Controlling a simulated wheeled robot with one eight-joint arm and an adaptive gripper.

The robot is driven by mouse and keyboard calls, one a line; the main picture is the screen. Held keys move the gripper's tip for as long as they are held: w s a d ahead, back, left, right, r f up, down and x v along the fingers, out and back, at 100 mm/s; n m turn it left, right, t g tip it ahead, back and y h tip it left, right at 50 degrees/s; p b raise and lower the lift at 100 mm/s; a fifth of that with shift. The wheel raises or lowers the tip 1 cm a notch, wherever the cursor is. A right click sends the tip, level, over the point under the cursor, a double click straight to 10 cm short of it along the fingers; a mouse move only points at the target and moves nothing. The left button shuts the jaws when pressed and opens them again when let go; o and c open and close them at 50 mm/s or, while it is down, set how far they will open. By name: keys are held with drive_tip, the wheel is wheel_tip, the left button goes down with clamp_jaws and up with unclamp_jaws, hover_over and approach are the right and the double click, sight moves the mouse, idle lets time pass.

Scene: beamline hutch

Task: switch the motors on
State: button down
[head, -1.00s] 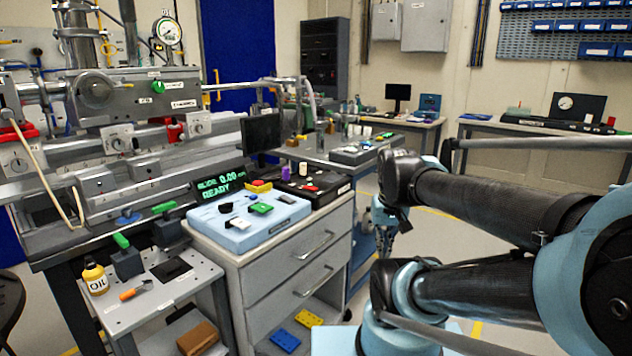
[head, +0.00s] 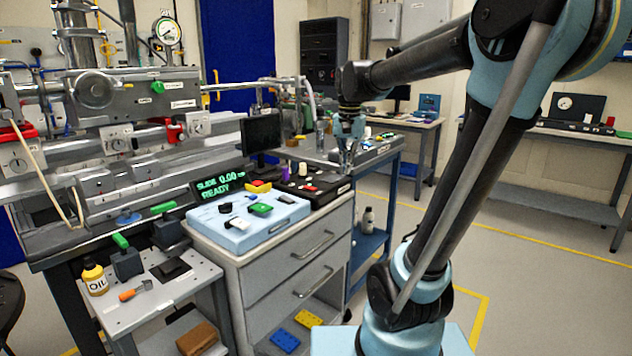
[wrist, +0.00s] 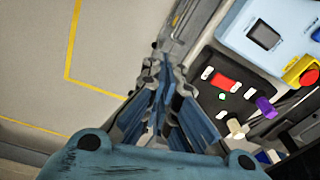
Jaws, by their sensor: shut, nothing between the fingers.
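No label in view reads clearly as the motors' switch. A black control box (head: 322,200) lies on the drawer cabinet's top; in the wrist view (wrist: 202,98) it carries a red rocker (wrist: 224,81), a purple knob (wrist: 265,107) and a cream knob (wrist: 236,129). Left of it in the head view is a pale blue control box (head: 235,241) with a green part (head: 261,208), and a yellow-and-red button (head: 258,186) stands behind. My gripper (head: 348,170) is shut and empty, pointing down above the cabinet's back right corner; its fingers (wrist: 160,72) show beside the black box in the wrist view.
A display (head: 218,185) reads "SLIDE 0.00" and "READY". A dark monitor (head: 261,133) stands behind the boxes. A blue-framed cart (head: 372,240) is right of the cabinet (head: 290,262). An oil bottle (head: 95,278) stands on the left side table. The floor at right is clear.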

sight(310, 188)
drive_tip(key=w+a+r+m, duration=0.2)
drive_tip(key=w+a+r, duration=0.3)
drive_tip(key=w+a, duration=0.4)
drive_tip(key=shift+w+a+m+g, duration=0.2)
drive_tip(key=shift+w+m+g, duration=0.2)
drive_tip(key=shift+w, duration=0.75)
wheel_tip(310, 188, down, 14)
drive_tip(key=shift+f, duration=0.1)
drive_tip(key=shift+s+d+f, duration=0.15)
drive_tip(key=shift+d+f, duration=0.05)
drive_tip(key=shift+f, duration=0.05)
drive_tip(key=shift+a+r, duration=0.1)
drive_tip(key=shift+w+a+r, duration=0.25)
drive_tip(key=shift+w+a, duration=0.25)
drive_tip(key=shift+a, duration=0.05)
